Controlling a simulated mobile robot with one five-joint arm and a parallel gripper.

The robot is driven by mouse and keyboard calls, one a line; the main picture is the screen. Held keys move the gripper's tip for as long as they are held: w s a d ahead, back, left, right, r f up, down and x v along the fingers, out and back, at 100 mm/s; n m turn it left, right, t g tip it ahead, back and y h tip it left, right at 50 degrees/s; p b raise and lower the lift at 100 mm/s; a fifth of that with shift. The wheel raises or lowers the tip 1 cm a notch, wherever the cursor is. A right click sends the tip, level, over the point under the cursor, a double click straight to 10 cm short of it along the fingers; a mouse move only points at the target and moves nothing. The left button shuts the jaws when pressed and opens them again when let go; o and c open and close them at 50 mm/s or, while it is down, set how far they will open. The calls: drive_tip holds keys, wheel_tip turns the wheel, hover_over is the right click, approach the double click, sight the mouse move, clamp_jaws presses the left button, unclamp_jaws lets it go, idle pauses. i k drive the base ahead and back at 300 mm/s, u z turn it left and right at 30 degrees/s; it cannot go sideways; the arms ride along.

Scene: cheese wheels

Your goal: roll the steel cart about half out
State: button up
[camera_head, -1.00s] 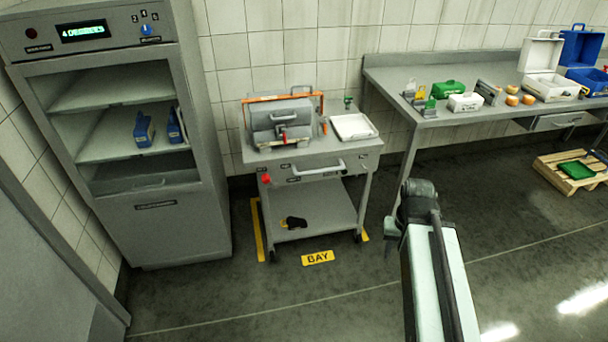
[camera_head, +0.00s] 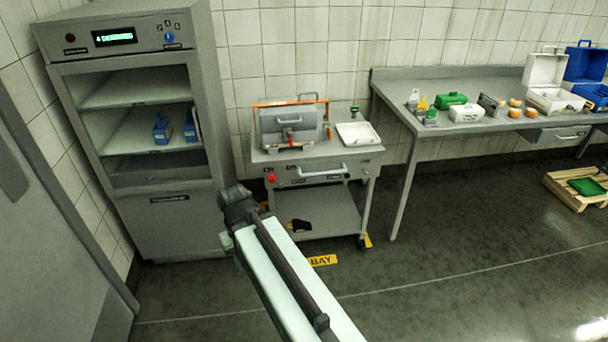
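The steel cart (camera_head: 262,157) stands against the tiled wall, between the tall cabinet and the long table. Its front handle (camera_head: 322,173) is a pale bar below the top. A grey machine with an orange frame (camera_head: 288,124) and a white tray (camera_head: 357,134) sit on its top. A dark object (camera_head: 300,226) lies on its lower shelf. The cart stands in a yellow-marked bay with a "BAY" label (camera_head: 322,260) on the floor. My arm reaches up from the bottom, and its end (camera_head: 237,205) is in front of the cart's left side, apart from the handle. The fingers cannot be made out.
A tall grey cabinet (camera_head: 170,225) with open shelves stands close left of the cart. A steel table (camera_head: 395,90) with boxes and small items stands to the right. A wooden pallet (camera_head: 560,188) lies at far right. The floor before the cart is clear.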

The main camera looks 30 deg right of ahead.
sight(332, 211)
drive_tip(key=u, duration=0.1)
drive_tip(key=i, duration=1)
drive_tip(key=z, duration=0.05)
